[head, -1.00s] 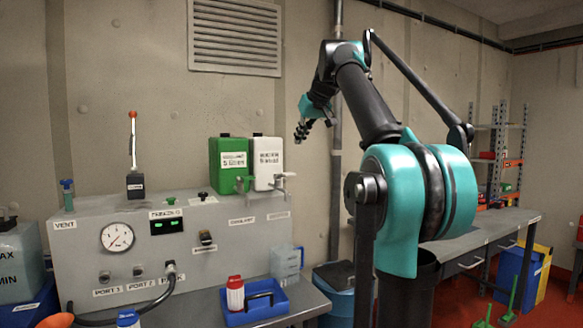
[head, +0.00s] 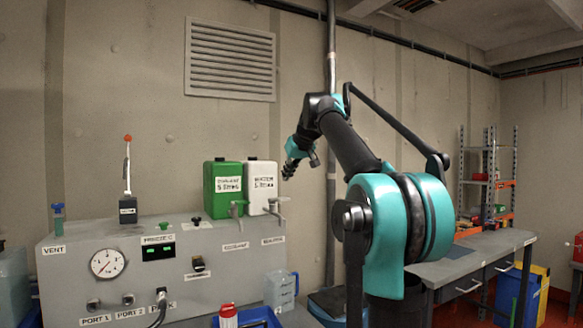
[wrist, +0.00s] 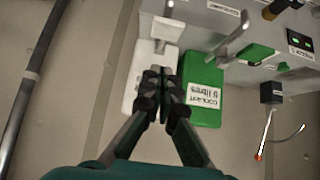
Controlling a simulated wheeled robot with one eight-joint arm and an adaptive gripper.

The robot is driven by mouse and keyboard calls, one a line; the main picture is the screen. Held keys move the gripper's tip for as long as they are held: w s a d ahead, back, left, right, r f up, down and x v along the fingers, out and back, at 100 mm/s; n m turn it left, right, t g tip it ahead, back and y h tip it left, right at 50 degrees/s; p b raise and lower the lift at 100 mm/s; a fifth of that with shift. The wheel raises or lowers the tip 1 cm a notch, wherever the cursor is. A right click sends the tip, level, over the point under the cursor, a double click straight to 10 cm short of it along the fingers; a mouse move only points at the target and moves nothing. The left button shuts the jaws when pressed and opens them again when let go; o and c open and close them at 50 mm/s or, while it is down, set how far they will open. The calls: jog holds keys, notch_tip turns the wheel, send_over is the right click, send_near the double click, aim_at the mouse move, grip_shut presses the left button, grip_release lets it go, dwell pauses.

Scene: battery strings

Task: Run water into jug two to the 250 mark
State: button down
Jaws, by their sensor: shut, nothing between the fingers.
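A clear bluish jug (head: 281,290) with a handle stands at the panel's right end; its marks and any number are too small to read. Above it a white container (head: 261,183) stands on the panel, with a tap (head: 275,208) at its front. A green coolant container (head: 222,188) with its own tap (head: 238,208) stands beside it. My gripper (head: 288,174) is up in the air right of the white container, shut and empty. In the wrist view my gripper (wrist: 164,88) shows in front of the white container (wrist: 142,65), next to the green one (wrist: 205,92).
The grey panel (head: 75,285) carries a gauge (head: 107,263), a display (head: 158,251), ports and a red-tipped lever (head: 128,180). A blue tray (head: 258,314) with a red-capped bottle (head: 228,316) sits in front. A workbench (head: 465,258) stands at the right.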

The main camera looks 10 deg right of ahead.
aim_at(283, 198)
jog(key=f, duration=0.1)
jog(key=w+f, duration=0.1)
jog(key=f, duration=0.2)
jog(key=shift+w+a+f, duration=0.3)
jog(key=shift+f, duration=0.6)
jog(key=shift+s+d+f+t, duration=0.1)
jog(key=shift+s+f+t, duration=0.25)
jog(key=shift+f+t, duration=0.35)
jog(key=shift+t+y, duration=0.4)
jog(key=shift+t, duration=0.1)
jog(key=f, duration=0.2)
jog(key=s+f, duration=0.1)
jog(key=f, duration=0.1)
jog(key=shift+d+f, duration=0.15)
jog(key=shift+f, duration=0.1)
dwell(2.3)
